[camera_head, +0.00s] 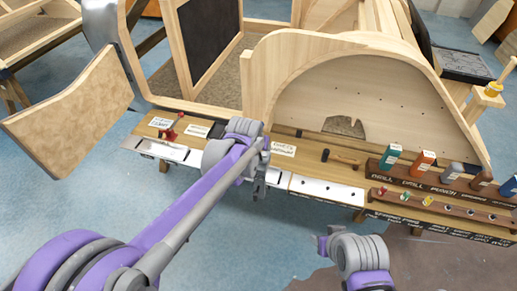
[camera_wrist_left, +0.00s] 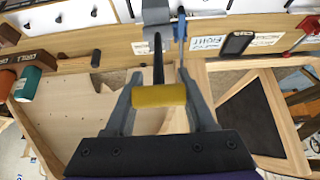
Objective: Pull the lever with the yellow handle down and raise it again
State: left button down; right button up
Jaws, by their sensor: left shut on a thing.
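The yellow handle (camera_wrist_left: 159,95) lies crosswise between the fingers of my left gripper (camera_wrist_left: 160,82) in the left wrist view, and the gripper is shut on it. A dark lever rod (camera_wrist_left: 158,66) runs from the handle to a grey block (camera_wrist_left: 155,14) at the bench. In the head view my left gripper (camera_head: 261,178) is at the front edge of the bench (camera_head: 225,160); the handle is hidden there by my arm. My right gripper (camera_head: 328,242) is low in the head view, in front of the bench and away from the lever; its jaw opening is unclear.
A red clamp (camera_head: 172,128) is on the bench's left part. A tall curved wooden frame (camera_head: 340,75) stands behind. A wooden panel (camera_head: 75,110) is at left. Blue floor lies in front.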

pick_arm(q)
jog(key=shift+w+d+r, duration=0.1)
jog(key=shift+w+d, duration=0.05)
jog(key=shift+w, duration=0.3)
jog(key=c, duration=0.6)
grip_release()
jog(key=shift+c, duration=0.2)
jog(key=o, duration=0.4)
jog(key=shift+w, duration=0.1)
jog(key=v, duration=1)
jog(key=shift+s+r, duration=0.3)
